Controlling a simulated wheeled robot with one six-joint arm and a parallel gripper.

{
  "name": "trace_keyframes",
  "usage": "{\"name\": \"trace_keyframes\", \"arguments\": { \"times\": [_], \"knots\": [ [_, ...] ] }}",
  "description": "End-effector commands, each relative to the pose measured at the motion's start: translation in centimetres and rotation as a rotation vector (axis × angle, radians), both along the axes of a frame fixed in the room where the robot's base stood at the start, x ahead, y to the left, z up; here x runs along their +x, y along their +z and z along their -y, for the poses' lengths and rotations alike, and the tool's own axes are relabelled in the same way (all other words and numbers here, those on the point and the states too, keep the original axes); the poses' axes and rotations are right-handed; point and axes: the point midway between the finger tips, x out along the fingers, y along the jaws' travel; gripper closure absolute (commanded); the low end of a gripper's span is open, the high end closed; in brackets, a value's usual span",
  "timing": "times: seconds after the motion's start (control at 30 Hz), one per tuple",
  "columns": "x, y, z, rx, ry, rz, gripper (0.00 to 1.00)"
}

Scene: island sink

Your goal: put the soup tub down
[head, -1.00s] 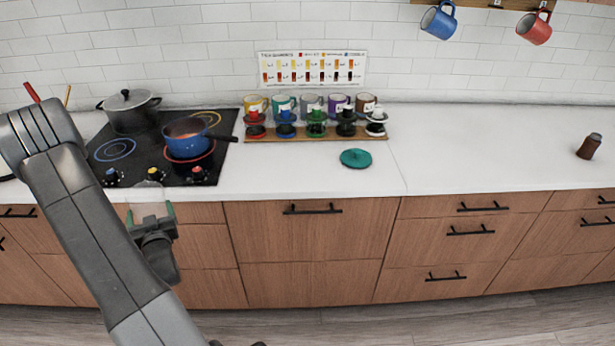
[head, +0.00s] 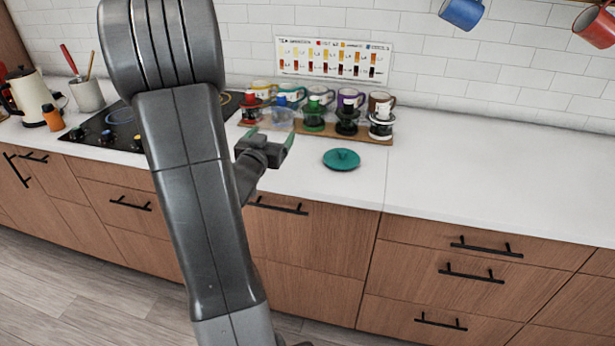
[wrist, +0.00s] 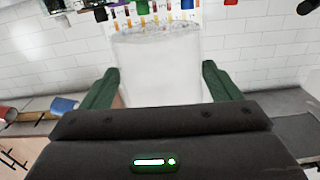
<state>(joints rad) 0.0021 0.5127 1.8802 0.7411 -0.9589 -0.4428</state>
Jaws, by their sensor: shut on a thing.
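The soup tub (wrist: 160,70) is a clear, whitish, see-through tub. In the wrist view it stands between the two green fingers of my gripper (head: 268,135), which is shut on it. In the head view the tub (head: 282,120) is faint and hard to make out against the coloured drippers behind it. My gripper is near the front part of the white counter (head: 305,180), right of the stove. I cannot tell how far the tub is above the counter.
A wooden rack (head: 365,134) with several mugs and drippers stands behind my gripper. A teal lid (head: 341,159) lies to its right. The stove (head: 108,132) is partly hidden by my arm. The counter is clear farther right (head: 490,180).

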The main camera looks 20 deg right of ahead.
Motion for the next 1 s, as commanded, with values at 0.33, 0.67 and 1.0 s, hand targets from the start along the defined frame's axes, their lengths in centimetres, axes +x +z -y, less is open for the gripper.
{"name": "trace_keyframes", "arguments": {
  "times": [0.33, 0.67, 1.0],
  "knots": [
    [-0.2, -3.7, 0.2, -0.003, -0.008, -0.007, 0.39],
    [-0.2, -6.3, 0.2, -0.002, -0.007, -0.003, 0.39],
    [-0.2, -9.7, 0.2, -0.002, -0.006, -0.001, 0.39]
  ]
}}
